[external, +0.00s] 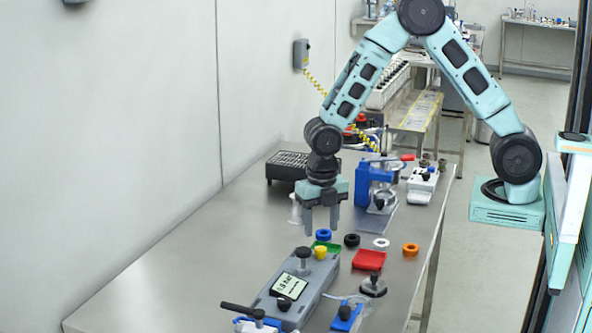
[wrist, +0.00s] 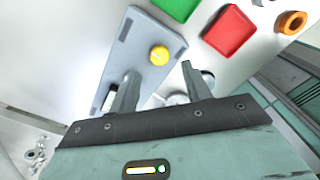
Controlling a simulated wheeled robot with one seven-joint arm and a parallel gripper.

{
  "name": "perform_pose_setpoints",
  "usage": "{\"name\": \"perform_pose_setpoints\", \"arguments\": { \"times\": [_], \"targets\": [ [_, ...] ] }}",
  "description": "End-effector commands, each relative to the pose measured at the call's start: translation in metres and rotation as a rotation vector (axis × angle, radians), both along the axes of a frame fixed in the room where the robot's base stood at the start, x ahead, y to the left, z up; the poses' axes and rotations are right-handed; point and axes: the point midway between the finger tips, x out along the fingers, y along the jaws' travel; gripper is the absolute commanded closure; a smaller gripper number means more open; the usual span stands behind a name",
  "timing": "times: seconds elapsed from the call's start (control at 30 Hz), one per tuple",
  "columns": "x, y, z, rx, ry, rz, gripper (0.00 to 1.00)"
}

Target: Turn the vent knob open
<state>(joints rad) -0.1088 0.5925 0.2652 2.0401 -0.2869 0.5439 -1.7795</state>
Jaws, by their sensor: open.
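A grey control box (external: 262,296) with a lit display (external: 289,286) lies on the steel table. It carries a yellow knob (external: 320,253), a black knob (external: 303,254) beside it and another black knob (external: 285,303) near its front end. I see no label that tells which is the vent knob. My gripper (external: 321,231) is open, empty and pointing down above the far end of the box. In the wrist view, the yellow knob (wrist: 159,56) shows just beyond the gap between the fingertips (wrist: 158,72), apart from them. The black knobs are hidden there.
A red tray (external: 369,260), a green tray (external: 328,246) and several coloured rings, one orange (external: 411,250), lie near the box. A round black-knobbed piece (external: 373,286) stands right of it. A blue press (external: 372,184) stands behind.

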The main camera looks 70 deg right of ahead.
Motion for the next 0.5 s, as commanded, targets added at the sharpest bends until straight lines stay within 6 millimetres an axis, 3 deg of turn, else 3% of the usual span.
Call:
{"name": "perform_pose_setpoints", "arguments": {
  "times": [0.23, 0.5],
  "targets": [
    [-0.001, 0.000, -0.040, -0.001, 0.004, 0.000, 0.52],
    [0.000, 0.000, -0.055, 0.000, 0.000, -0.001, 0.52]
  ]
}}
